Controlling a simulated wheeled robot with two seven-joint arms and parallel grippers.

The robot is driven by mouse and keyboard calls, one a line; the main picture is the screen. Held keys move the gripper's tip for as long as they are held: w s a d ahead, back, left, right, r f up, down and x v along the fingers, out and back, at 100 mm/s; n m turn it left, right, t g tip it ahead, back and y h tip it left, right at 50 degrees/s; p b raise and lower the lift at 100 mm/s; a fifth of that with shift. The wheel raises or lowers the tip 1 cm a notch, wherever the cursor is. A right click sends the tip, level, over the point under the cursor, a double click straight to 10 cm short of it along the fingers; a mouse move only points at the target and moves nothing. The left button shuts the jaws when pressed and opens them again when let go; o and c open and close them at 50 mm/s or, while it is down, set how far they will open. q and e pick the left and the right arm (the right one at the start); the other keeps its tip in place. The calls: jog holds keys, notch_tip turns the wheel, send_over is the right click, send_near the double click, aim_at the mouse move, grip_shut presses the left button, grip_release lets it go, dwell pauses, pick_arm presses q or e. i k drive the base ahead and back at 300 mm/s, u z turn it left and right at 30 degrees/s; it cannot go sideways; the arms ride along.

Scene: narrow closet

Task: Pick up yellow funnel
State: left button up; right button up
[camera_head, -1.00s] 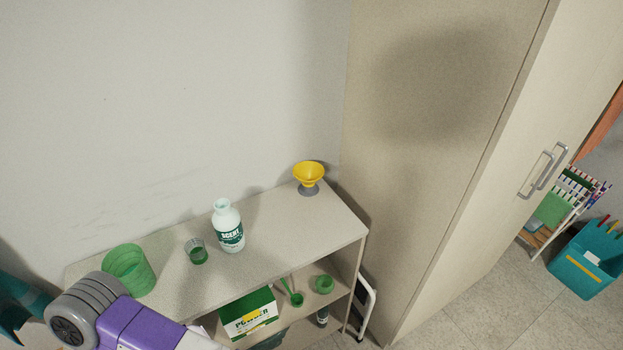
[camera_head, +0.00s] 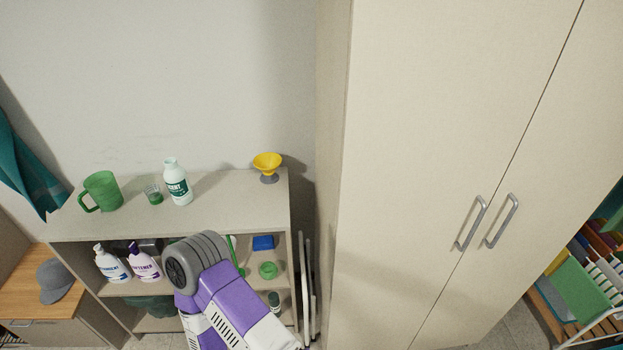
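The yellow funnel (camera_head: 267,162) sits upright on a small grey base at the right end of the shelf unit's top (camera_head: 225,205), close to the wall. Nothing touches it. A purple and grey arm link of mine shows at the bottom centre, in front of the shelf unit and below the funnel. Neither gripper's fingers are in view.
A white bottle (camera_head: 178,184), a small glass (camera_head: 153,195) and a green jug (camera_head: 102,191) stand left of the funnel. A tall cabinet (camera_head: 420,140) rises to the right. A folded white frame (camera_head: 306,275) stands in the gap between. Lower shelves hold bottles (camera_head: 145,262).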

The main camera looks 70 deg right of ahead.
aim_at(266, 162)
jog(key=k, duration=0.4)
jog(key=z, duration=0.85)
